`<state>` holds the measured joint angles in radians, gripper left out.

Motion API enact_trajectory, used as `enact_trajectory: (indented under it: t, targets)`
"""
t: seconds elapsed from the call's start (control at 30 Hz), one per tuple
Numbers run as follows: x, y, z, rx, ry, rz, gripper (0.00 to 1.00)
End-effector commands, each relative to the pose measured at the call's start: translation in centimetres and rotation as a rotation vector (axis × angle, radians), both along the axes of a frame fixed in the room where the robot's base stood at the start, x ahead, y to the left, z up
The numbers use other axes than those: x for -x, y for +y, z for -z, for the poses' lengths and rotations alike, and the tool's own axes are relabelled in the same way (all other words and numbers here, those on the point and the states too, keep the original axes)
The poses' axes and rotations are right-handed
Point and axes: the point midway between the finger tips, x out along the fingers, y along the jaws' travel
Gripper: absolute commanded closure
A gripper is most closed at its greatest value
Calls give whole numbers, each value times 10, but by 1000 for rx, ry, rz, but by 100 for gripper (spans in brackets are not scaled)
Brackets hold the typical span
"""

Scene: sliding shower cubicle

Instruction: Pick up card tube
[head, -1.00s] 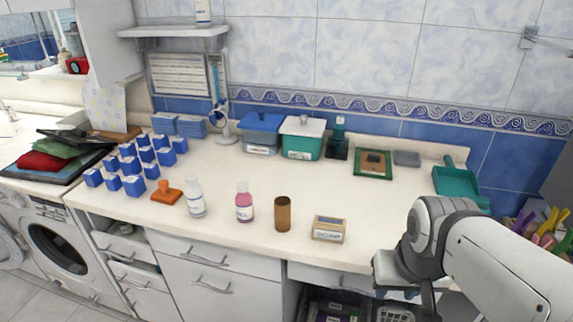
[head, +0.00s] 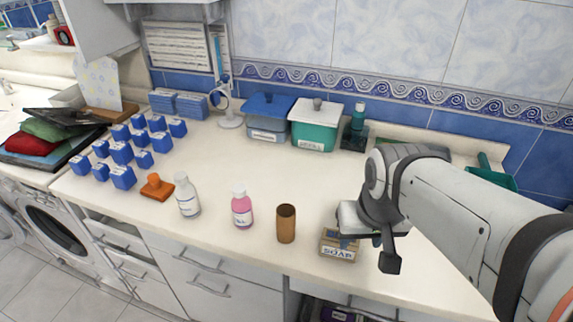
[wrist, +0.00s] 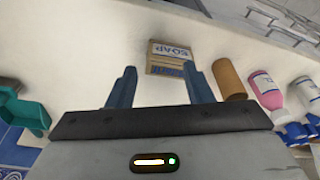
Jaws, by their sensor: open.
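The card tube (head: 286,224) is a brown cylinder standing upright near the front edge of the white counter. In the head view it is between the pink bottle and the soap box. In the wrist view the card tube (wrist: 228,78) lies just beyond the tip of one finger, on the right. My gripper (wrist: 160,85) is open and empty, its two blue-grey fingers apart, with the soap box ahead of the gap between them. In the head view my gripper (head: 385,248) is over the counter to the right of the tube; its fingers are partly hidden there.
A soap box (head: 339,245) stands right of the tube. A pink bottle (head: 242,208) and a white bottle (head: 187,196) stand to its left, with an orange stamp-like object (head: 157,188) beyond. Several blue boxes (head: 122,153) fill the left. The counter behind the tube is clear.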

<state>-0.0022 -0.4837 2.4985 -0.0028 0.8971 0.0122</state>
Motion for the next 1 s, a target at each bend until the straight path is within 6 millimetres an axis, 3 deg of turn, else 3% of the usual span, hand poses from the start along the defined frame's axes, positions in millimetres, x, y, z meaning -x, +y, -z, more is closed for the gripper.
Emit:
enact_trajectory:
  t: [0.07, 0.1, 0.27, 0.4, 0.6, 0.8, 1.0]
  targets:
    - [-7, 4, -5, -9, 13, 24, 47]
    - [-13, 18, -7, -16, 23, 50, 44]
    - [-46, 43, -15, -53, 78, 198, 31]
    - [-78, 70, -12, -78, 134, 369, 31]
    - [-110, 108, 5, -88, 191, 583, 31]
    - [-122, 129, 21, -85, 216, 701, 31]
    - [-124, 133, 38, -83, 221, 728, 31]
